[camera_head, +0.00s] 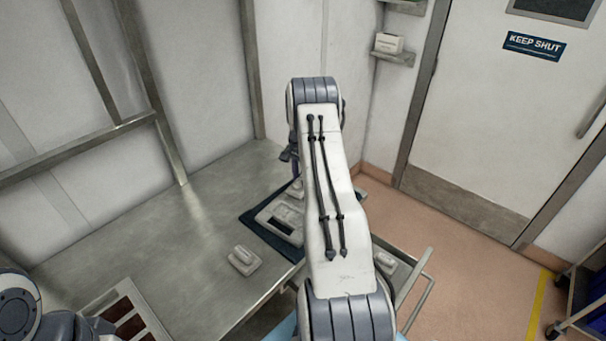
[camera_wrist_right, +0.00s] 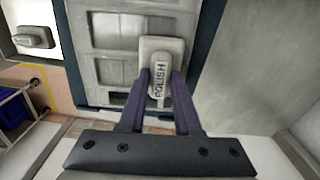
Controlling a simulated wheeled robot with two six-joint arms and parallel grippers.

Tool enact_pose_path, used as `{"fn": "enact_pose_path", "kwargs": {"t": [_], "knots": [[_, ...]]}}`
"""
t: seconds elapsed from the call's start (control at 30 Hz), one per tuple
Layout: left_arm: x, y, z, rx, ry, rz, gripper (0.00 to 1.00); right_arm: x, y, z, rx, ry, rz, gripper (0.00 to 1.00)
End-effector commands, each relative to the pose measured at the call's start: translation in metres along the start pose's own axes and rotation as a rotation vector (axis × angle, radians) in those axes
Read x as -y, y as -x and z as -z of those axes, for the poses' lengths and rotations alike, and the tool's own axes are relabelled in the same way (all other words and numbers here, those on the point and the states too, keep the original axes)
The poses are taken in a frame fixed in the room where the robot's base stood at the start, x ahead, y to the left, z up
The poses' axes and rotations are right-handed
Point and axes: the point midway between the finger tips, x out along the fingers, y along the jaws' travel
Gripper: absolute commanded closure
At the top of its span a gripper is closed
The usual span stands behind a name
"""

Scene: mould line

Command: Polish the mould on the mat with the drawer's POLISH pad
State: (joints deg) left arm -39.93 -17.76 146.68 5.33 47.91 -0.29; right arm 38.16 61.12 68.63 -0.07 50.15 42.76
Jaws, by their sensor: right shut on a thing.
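In the right wrist view my right gripper (camera_wrist_right: 160,88) is shut on the POLISH pad (camera_wrist_right: 161,50), a pale block with its label facing the camera. The pad is over the edge of the grey mould (camera_wrist_right: 112,34), which has several rectangular recesses. I cannot tell whether they touch. The mould (camera_head: 283,212) lies on the dark blue mat (camera_head: 262,238) in the head view, partly hidden by my right arm. The open drawer (camera_head: 408,278) sticks out at the table's right side, with another pad (camera_head: 385,262) in it. My left gripper is out of view.
A loose pale pad (camera_head: 244,260) lies on the metal table (camera_head: 165,240), left of the mat. A compartmented tray (camera_head: 122,310) is at the lower left. Walls bound the table's back. A trolley (camera_head: 580,310) stands at the far right. The table's middle is clear.

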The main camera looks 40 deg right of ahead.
Motion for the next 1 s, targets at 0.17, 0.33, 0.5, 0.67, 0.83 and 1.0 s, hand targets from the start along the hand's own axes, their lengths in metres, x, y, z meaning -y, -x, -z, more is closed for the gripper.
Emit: {"fn": "enact_pose_path", "kwargs": {"t": [0.17,0.33,0.5,0.67,0.83,1.0], "knots": [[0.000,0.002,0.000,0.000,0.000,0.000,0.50,-0.001,-0.001,-0.012,0.006,0.000,-0.004,1.00],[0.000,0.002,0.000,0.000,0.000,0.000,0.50,0.000,-0.001,-0.015,0.005,0.001,-0.004,1.00],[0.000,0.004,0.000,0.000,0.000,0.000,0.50,-0.001,0.001,-0.026,0.005,0.001,-0.004,1.00],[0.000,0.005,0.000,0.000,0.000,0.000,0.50,0.000,0.002,-0.036,0.004,0.000,-0.002,1.00],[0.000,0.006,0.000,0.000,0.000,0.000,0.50,0.000,0.003,-0.041,0.002,0.000,-0.001,1.00],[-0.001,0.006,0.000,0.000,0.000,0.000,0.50,0.000,0.003,-0.047,0.002,0.001,-0.001,1.00]]}}
